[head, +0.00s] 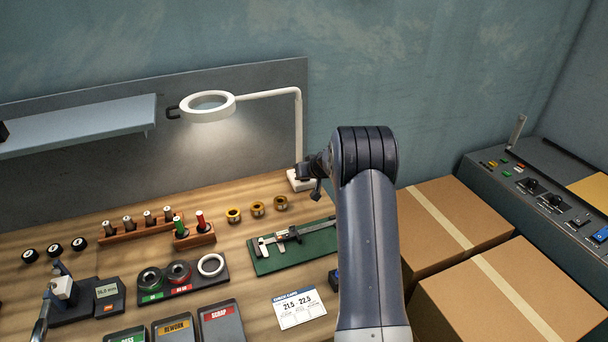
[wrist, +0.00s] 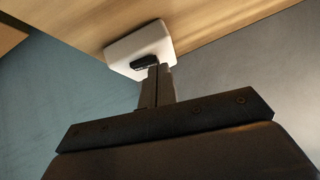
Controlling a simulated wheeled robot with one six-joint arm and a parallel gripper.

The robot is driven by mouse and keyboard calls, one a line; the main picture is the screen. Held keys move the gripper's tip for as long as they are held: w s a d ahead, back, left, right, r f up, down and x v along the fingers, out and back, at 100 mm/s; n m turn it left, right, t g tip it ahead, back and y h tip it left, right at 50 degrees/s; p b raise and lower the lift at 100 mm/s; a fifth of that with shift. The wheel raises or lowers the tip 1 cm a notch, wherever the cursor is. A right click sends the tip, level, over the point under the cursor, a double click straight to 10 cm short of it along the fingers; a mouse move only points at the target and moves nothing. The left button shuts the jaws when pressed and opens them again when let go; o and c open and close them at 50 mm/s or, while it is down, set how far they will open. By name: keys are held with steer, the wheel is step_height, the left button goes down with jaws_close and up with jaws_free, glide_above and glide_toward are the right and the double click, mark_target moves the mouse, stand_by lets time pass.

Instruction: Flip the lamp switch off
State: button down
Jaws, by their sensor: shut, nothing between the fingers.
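The white ring lamp (head: 208,115) hangs from a thin white post (head: 299,125) at the back of the bench, with a bright glow on the wall below it. Its white base (head: 296,183) is partly hidden by my gripper (head: 304,171). In the wrist view the base (wrist: 128,45) carries a black rocker switch (wrist: 146,62). My gripper (wrist: 156,72) is shut and empty, its fingertips right at the switch. I cannot tell whether they touch it. My fingers partly cover the switch, so its tilt is unclear.
A caliper on a green mat (head: 293,258) lies in front of the lamp base, with several brass rings to its left. Cardboard boxes (head: 455,225) stand right of my arm. A grey control console (head: 540,190) is farther right.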

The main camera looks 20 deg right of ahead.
steer(key=shift+a+f+b, duration=0.1)
steer(key=shift+f+b, duration=0.3)
steer(key=shift+r+h, duration=0.1)
steer(key=shift+h, duration=0.2)
steer(key=shift+d+r+b, duration=0.15)
steer(key=shift+d+b, duration=0.2)
steer(key=shift+d, duration=0.45)
steer(key=shift+r, duration=0.1)
steer(key=b+v, duration=0.2)
steer(key=v, duration=0.8)
steer(key=shift+s+r+b, duration=0.25)
steer(key=shift+s+b, duration=0.05)
steer(key=shift+b, duration=0.1)
